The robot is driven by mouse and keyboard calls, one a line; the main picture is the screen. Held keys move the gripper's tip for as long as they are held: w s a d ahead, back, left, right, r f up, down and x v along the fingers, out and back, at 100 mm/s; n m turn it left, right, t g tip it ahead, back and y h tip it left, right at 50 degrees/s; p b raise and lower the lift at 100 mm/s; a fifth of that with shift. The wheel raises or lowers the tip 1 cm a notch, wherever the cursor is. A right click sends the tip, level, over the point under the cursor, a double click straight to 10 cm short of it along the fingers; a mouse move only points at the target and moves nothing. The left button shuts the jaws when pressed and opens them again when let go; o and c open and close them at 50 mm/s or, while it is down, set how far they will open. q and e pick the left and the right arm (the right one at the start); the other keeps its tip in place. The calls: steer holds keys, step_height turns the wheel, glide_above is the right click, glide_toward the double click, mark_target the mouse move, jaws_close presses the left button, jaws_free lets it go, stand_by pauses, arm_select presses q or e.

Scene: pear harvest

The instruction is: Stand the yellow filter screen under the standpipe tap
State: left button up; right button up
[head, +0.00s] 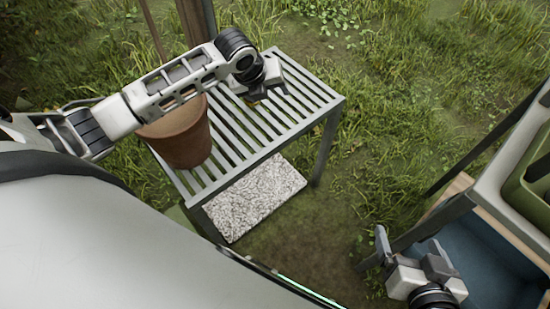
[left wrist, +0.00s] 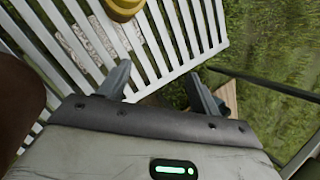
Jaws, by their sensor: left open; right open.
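The yellow filter screen (left wrist: 124,8) shows at the top edge of the left wrist view as a round, stepped yellow piece on the slatted bench, cut off by the frame. In the head view my left arm mostly hides that spot. My left gripper (head: 266,88) is above the bench; its two fingers (left wrist: 160,82) are apart with nothing between them, and the yellow piece lies beyond them. My right gripper (head: 410,257) is open and empty at the lower right. I cannot make out the standpipe tap in either view.
A terracotta pot (head: 184,141) stands on the left part of the grey slatted bench (head: 226,163), close to my left arm. A speckled slab (head: 254,200) lies below. A green crate (head: 535,178) sits on a stand at right. The bench's right end looks clear.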

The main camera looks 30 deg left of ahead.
arm_select(q)
steer(key=s+d+f+n+t+h, duration=0.1)
steer(key=s+d+f+n, duration=0.1)
steer(key=s+d+n, duration=0.25)
steer(key=s+d+f+n+h, duration=0.2)
steer(key=s+d+f+n, duration=0.1)
steer(key=d, duration=0.2)
steer(key=s+d+r+n+t, duration=0.1)
steer(key=s+r+n+t, duration=0.1)
steer(key=s+n, duration=0.4)
steer(key=s+d+r+n+t, duration=0.2)
steer(key=s+n, duration=0.4)
steer(key=n, duration=0.8)
steer(key=shift+s+d+t, duration=0.2)
steer(key=shift+s+t, duration=0.1)
steer(key=shift+t, duration=0.2)
